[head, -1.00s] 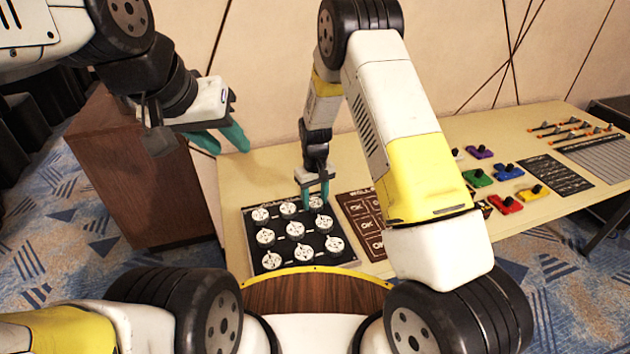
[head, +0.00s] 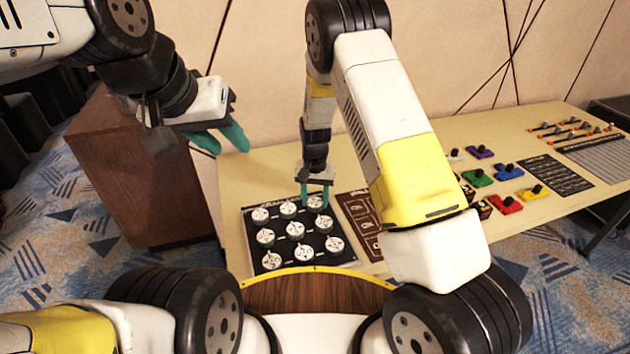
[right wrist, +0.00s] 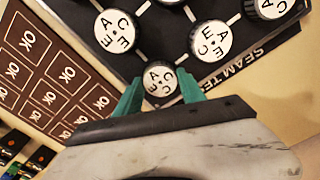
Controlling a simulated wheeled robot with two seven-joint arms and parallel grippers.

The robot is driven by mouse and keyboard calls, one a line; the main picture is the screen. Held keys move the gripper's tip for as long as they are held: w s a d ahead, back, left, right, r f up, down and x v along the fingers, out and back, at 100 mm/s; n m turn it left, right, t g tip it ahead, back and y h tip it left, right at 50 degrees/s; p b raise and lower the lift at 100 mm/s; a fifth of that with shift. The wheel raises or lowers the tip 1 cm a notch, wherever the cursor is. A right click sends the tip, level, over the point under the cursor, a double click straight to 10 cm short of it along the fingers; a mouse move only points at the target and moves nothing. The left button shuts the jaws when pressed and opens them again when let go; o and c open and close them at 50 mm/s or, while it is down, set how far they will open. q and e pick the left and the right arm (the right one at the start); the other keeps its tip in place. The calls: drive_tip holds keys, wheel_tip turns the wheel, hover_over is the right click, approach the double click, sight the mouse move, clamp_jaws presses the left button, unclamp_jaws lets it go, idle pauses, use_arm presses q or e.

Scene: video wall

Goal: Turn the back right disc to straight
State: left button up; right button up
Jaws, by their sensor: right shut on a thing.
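The black board (head: 276,231) holds several white lettered discs in a square grid. The back right disc (head: 316,203) is at the board's far right corner, partly hidden by my right gripper. My right gripper (head: 317,201) points down over it. In the right wrist view the back right disc (right wrist: 160,79) sits between the green fingertips (right wrist: 158,88), which close on its sides. Its letters A, C and E show tilted in that view. My left gripper (head: 222,146) hangs in the air at the left, its green fingers apart and nothing between them.
A brown card of OK squares (head: 362,222) lies right of the board and also fills the left of the right wrist view (right wrist: 40,65). Coloured switches (head: 505,204) stand farther right. A brown cabinet (head: 150,170) is at the left. The table behind the board is clear.

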sight(315, 202)
idle(0.4)
drive_tip(key=o, duration=1.4)
wheel_tip(315, 202, up, 8)
drive_tip(key=shift+f, duration=0.1)
